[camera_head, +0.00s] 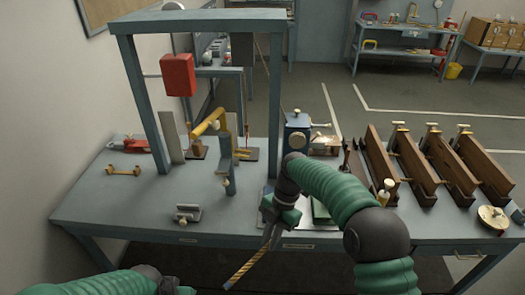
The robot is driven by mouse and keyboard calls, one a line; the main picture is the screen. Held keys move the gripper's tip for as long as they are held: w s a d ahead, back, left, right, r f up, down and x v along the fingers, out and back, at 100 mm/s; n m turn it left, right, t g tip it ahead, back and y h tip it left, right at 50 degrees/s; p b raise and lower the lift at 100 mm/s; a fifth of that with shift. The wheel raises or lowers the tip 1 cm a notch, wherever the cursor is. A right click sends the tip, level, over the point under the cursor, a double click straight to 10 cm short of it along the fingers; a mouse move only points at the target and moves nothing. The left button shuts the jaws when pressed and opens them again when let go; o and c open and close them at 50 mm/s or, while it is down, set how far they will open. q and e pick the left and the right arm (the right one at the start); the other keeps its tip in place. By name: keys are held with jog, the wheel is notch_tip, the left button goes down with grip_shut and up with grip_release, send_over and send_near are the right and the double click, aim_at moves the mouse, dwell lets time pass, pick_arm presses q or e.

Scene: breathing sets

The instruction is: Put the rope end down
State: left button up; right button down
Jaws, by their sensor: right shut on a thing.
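My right gripper (270,232) is bent downward at the front edge of the table, right of centre. It is shut on the rope end (248,268), a short tan and dark striped length. The rope end slants down and left from the fingers, in front of the table edge and against the dark floor. Where the rest of the rope runs, I cannot tell. My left gripper (172,286) shows only in part at the bottom edge, away from the rope; its fingers are cut off.
The grey table (90,205) carries a frame (133,75) with a hanging red block (177,75). A yellow lever piece (208,123), a blue box (297,132) and several brown wooden boards (412,160) stand on it. The front left of the table is mostly clear.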

jog(key=s+d+r+m+t+h, duration=0.1)
jog(key=s+d+m+t, duration=0.25)
jog(key=d+m, duration=0.75)
jog(key=s+d+m+t+h, duration=0.25)
jog(key=d+m+t, duration=0.25)
jog(key=m, duration=1.1)
jog(key=s+f, duration=0.4)
jog(key=shift+s+d+f+g, duration=0.25)
jog(key=shift+s+d+g, duration=0.05)
jog(key=shift+d+g, duration=0.05)
jog(key=shift+y, duration=0.25)
